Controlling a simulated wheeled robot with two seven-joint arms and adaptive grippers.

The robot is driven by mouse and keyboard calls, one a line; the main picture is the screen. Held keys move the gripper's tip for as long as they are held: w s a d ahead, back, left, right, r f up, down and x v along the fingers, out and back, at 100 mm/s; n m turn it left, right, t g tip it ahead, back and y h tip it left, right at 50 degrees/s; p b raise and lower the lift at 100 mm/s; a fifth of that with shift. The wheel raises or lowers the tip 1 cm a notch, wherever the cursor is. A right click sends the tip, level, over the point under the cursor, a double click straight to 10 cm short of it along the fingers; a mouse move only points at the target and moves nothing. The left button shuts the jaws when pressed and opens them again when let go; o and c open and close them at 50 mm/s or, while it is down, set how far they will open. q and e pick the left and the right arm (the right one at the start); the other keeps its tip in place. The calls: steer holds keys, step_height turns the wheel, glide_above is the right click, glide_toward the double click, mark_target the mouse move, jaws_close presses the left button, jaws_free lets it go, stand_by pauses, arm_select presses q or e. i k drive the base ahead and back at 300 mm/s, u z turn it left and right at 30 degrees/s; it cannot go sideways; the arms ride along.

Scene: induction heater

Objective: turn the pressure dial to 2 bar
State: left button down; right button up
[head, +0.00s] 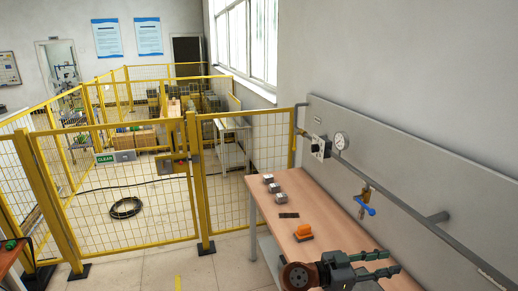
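The pressure dial (317,147) is a small dark knob on a pale plate fixed to the grey wall panel, above the far end of the wooden table. A round white gauge (341,140) sits just right of it; its reading and the dial's marks are too small to make out. My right gripper (390,263) is low in the picture over the near part of the table, well apart from the dial. Its two green fingers point right, spread apart with nothing between them. My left gripper is not in view.
The wooden table (316,217) bears grey blocks (273,187), a dark flat plate (289,215) and an orange object (303,233). A pipe and a blue-handled valve (366,208) run along the wall panel. Yellow fencing (198,180) stands left.

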mark_target(315, 148)
steer(key=i, duration=2.4)
steer(key=u, duration=0.3)
